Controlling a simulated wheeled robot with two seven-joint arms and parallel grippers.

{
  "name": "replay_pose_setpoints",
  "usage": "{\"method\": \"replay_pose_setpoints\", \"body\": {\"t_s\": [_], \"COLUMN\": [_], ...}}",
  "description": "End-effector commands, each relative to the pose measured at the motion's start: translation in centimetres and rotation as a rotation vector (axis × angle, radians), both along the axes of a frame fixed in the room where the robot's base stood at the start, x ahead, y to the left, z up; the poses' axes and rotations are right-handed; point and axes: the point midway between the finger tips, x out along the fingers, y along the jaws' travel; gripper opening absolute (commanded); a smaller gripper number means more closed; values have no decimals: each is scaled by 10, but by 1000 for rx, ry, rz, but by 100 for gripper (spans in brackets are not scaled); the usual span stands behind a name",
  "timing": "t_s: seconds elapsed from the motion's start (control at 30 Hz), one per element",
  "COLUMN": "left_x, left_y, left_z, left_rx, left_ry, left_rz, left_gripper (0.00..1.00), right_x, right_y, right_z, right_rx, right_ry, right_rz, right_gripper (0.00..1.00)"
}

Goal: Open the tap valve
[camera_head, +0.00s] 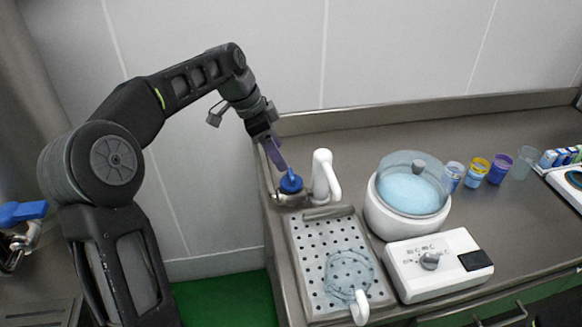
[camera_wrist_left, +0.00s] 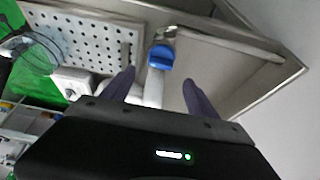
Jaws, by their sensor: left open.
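The tap valve has a blue handle (camera_head: 290,183) and stands at the left rear of the counter, beside the white curved tap spout (camera_head: 326,172). The handle also shows in the left wrist view (camera_wrist_left: 160,57), just beyond the fingertips and roughly between them. My left gripper (camera_head: 277,160) reaches down from above, its purple fingers close over the handle. In the left wrist view its two fingers (camera_wrist_left: 159,78) are apart with nothing clearly gripped between them. Whether a finger touches the handle I cannot tell. My right gripper does not show.
A perforated drip tray (camera_head: 309,262) with a clear jug (camera_head: 349,274) lies in front of the tap. Right of it are a lidded white pot (camera_head: 394,214) and a control box (camera_head: 438,265). Several cups stand farther right. Another blue handle (camera_head: 22,213) is at far left.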

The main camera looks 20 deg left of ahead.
Motion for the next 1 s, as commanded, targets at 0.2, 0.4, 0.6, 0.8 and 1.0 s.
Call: {"method": "replay_pose_setpoints", "body": {"t_s": [0.2, 0.4, 0.6, 0.8, 1.0], "left_x": [2, 9, 15, 18, 18], "left_y": [-3, -12, -21, -24, -24], "left_z": [-10, -35, -62, -72, -73], "left_rx": [-1, -2, -2, -1, 0], "left_ry": [3, 3, 4, 1, 0], "left_rz": [-1, -1, -1, 0, 0], "left_gripper": [68, 68, 68, 68, 68], "right_x": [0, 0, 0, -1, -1], "right_y": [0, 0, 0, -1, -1], "right_z": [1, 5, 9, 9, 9], "right_rx": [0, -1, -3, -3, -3], "right_ry": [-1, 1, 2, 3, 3], "right_rz": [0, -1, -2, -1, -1], "right_gripper": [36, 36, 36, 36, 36]}}
